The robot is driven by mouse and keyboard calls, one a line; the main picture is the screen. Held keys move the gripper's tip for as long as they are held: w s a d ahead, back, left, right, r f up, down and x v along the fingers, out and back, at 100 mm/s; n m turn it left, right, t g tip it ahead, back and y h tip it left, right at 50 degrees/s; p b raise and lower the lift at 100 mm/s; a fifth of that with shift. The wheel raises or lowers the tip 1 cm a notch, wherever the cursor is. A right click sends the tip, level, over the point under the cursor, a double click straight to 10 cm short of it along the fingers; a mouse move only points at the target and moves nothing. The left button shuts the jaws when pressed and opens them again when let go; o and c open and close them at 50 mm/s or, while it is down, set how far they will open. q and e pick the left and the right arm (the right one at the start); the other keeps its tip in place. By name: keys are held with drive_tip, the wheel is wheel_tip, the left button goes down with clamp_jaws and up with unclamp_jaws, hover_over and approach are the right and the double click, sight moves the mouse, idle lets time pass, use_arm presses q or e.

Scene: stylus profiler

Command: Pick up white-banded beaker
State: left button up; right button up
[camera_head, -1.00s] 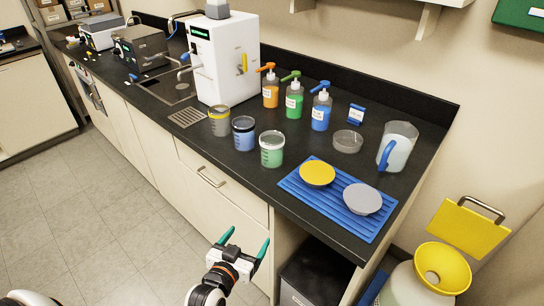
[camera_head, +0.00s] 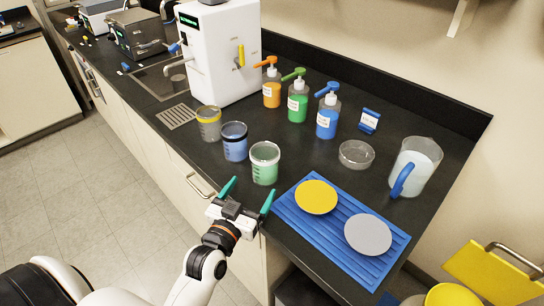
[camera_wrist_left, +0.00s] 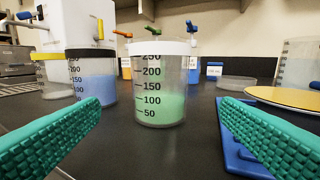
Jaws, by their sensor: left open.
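The white-banded beaker (camera_head: 265,163) stands upright near the counter's front edge and holds green contents. In the left wrist view the beaker (camera_wrist_left: 160,88) is straight ahead, between and beyond the fingertips. My left gripper (camera_head: 248,198) is open and empty, with its teal fingers pointing at the beaker from the front. Its fingers (camera_wrist_left: 160,118) frame the lower sides of the wrist view and do not touch the beaker. My right gripper is not in view.
A blue-filled dark-banded beaker (camera_head: 235,142) stands close to the left, with a yellow-banded beaker (camera_head: 208,124) beyond it. A blue ribbed mat (camera_head: 333,223) with yellow and grey discs lies to the right. Pump bottles (camera_head: 297,103), a glass dish (camera_head: 356,154) and a jug (camera_head: 414,168) stand behind.

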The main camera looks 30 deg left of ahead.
sight(260, 175)
use_arm(q)
drive_tip(key=w, duration=0.3)
drive_tip(key=w+p, duration=0.1)
drive_tip(key=shift+w+a+r, duration=0.15)
drive_tip(key=shift+w+r, duration=0.15)
drive_tip(key=shift+w, duration=0.05)
drive_tip(key=shift+w+f, duration=0.1)
drive_tip(key=shift+w, duration=0.65)
drive_tip(key=w+p, duration=0.1)
drive_tip(key=w, duration=0.3)
drive_tip(key=shift+w+a, duration=0.15)
drive_tip(key=shift+w, duration=0.25)
drive_tip(key=c, duration=1.2)
wheel_tip(260, 175, up, 10)
drive_tip(key=shift+r, duration=0.15)
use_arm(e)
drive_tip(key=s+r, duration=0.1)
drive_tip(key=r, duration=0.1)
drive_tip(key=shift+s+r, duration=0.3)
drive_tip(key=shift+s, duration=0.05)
